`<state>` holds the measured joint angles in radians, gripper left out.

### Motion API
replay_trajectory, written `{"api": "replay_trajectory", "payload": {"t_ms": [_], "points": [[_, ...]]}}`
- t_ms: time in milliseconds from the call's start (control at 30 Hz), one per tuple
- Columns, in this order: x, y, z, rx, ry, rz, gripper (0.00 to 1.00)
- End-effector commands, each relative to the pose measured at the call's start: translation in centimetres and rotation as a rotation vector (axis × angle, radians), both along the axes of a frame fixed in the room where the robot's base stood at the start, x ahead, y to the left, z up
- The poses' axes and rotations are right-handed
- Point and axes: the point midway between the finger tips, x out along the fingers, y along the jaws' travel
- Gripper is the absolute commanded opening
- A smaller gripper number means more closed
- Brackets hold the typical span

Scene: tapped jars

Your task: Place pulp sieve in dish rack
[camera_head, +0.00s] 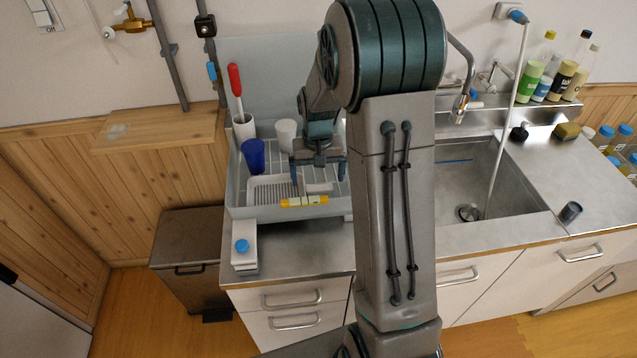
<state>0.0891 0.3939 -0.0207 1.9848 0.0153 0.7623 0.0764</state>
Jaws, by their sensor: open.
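The dish rack (236,200) is a pale grey tray with a wire grid and a tall back panel, on the counter left of the sink. A white, slotted, shallow piece (270,190), possibly the pulp sieve, lies in the front of the rack. A small white part (318,188) shows below my gripper; I cannot tell whether it belongs to the same piece. My gripper (318,172) is open, pointing down over the rack, with its fingers apart. My arm hides the rack's right side, and contact with the white part cannot be made out.
The rack also holds a blue cup (253,156), a white cup (286,133), a red-handled brush in a white holder (243,127) and a yellow item (304,201) at the front. A white blue-capped container (243,250) stands front left. The sink (490,175) is right.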

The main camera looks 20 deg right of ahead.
Motion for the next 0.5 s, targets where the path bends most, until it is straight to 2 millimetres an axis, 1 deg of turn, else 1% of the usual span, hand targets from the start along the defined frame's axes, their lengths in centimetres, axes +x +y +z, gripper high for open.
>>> {"api": "replay_trajectory", "payload": {"t_ms": [33,200,300,500], "points": [[0.1,0.0,1.3,0.000,-0.007,0.000,0.94],[0.1,0.0,4.8,-0.001,-0.005,0.000,0.94],[0.1,0.0,6.5,-0.001,-0.005,0.000,0.94],[-0.2,0.0,8.3,-0.001,-0.004,0.002,0.94]]}}
